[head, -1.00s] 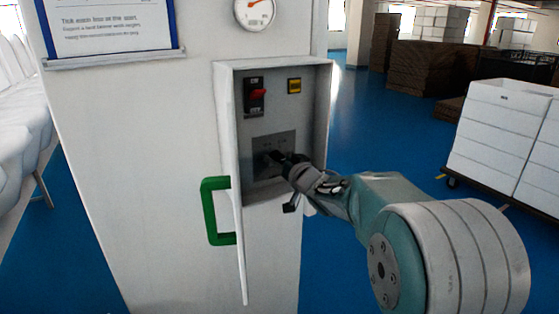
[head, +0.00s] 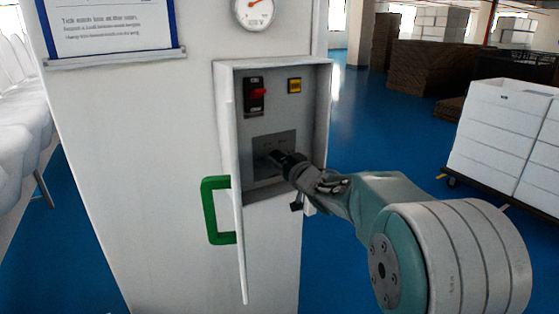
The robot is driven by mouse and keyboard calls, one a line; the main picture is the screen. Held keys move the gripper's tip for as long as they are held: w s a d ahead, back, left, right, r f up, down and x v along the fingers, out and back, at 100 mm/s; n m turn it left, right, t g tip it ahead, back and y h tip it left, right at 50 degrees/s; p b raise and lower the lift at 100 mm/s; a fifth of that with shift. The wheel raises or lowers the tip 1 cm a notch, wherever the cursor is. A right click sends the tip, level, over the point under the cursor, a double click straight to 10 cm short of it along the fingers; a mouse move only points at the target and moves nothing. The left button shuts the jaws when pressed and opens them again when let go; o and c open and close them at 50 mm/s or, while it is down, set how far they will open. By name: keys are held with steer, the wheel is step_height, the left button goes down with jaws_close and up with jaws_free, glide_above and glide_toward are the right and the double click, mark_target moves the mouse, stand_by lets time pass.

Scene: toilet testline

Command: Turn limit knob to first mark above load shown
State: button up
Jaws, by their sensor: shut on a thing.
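The limit knob is on a dark grey plate (head: 266,145) low inside an open wall box (head: 300,112). My gripper (head: 274,159) reaches in from the right and is shut on the knob, which its fingers mostly hide. The knob's pointer and the marks around it are too small or covered to read. A round dial (head: 255,11) with a red needle sits above the box, cut by the top edge. Its needle points up and to the right; its figures are not legible.
The box door stands open with a green handle (head: 209,210) at its left. Above the plate are a red switch (head: 258,92) and a yellow button (head: 294,86). A framed notice (head: 112,22) hangs upper left. White crates (head: 500,135) stand on a cart at right.

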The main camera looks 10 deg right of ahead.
steer(key=n, duration=0.5)
steer(key=shift+n, duration=0.3)
steer(key=n, duration=0.5)
steer(key=shift+a+h, duration=0.1)
steer(key=shift+h, duration=0.2)
steer(key=n, duration=0.5)
steer(key=shift+f, duration=0.1)
steer(key=shift+f+n+h, duration=0.15)
steer(key=shift+n+h, duration=0.25)
steer(key=shift+n, duration=2)
steer(key=shift+f, duration=0.1)
steer(key=o, duration=1.1)
steer(key=shift+a, duration=0.1)
steer(key=shift+o, duration=0.2)
steer(key=shift+r, duration=0.2)
